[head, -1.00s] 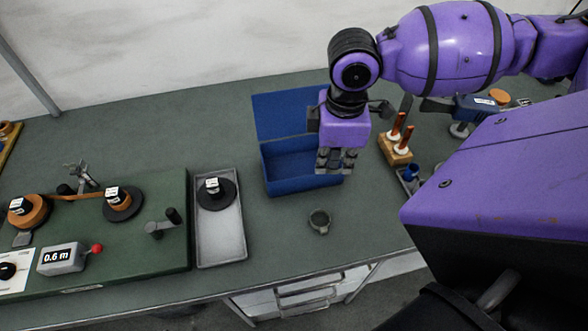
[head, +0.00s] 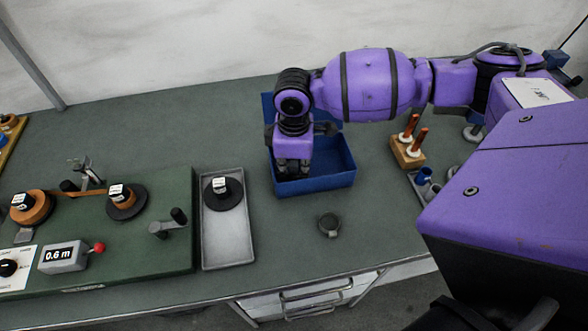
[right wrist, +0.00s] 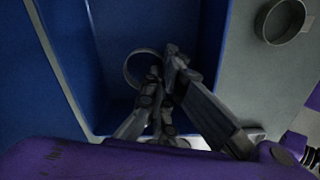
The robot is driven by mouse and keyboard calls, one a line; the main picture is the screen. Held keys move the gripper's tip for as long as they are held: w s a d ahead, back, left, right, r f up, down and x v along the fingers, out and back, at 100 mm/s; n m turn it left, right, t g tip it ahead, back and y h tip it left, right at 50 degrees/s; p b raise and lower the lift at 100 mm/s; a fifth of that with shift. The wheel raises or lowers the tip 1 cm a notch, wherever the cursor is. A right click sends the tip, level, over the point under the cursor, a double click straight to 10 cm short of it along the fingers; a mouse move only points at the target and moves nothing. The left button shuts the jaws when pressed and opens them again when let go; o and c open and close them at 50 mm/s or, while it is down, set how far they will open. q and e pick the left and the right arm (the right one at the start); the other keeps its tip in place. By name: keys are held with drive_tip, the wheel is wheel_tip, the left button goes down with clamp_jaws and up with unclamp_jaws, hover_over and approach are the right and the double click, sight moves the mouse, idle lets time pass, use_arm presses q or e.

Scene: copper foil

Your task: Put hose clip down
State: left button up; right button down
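My right gripper (head: 291,172) points down into the open blue box (head: 340,180). In the right wrist view, its fingers (right wrist: 163,78) are close together on the edge of a thin grey ring, a hose clip (right wrist: 130,72). The clip is inside the box outline; whether it touches the floor I cannot tell. In the head view the fingers and box wall hide this clip. A second grey hose clip (head: 328,224) lies on the table in front of the box, and it also shows in the right wrist view (right wrist: 282,20). My left gripper is not in view.
A grey tray (head: 228,250) with a black spool (head: 223,193) stands left of the box. The green winding board (head: 150,245) is further left. A wooden block with copper-coloured pegs (head: 407,150) stands to the right. Table around the loose clip is clear.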

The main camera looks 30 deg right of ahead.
drive_tip(key=shift+f, duration=0.3)
drive_tip(key=shift+f, duration=0.15)
drive_tip(key=c, duration=2)
unclamp_jaws()
wheel_tip(320, 180, up, 12)
drive_tip(key=shift+r+p, duration=0.2)
drive_tip(key=shift+p, duration=0.15)
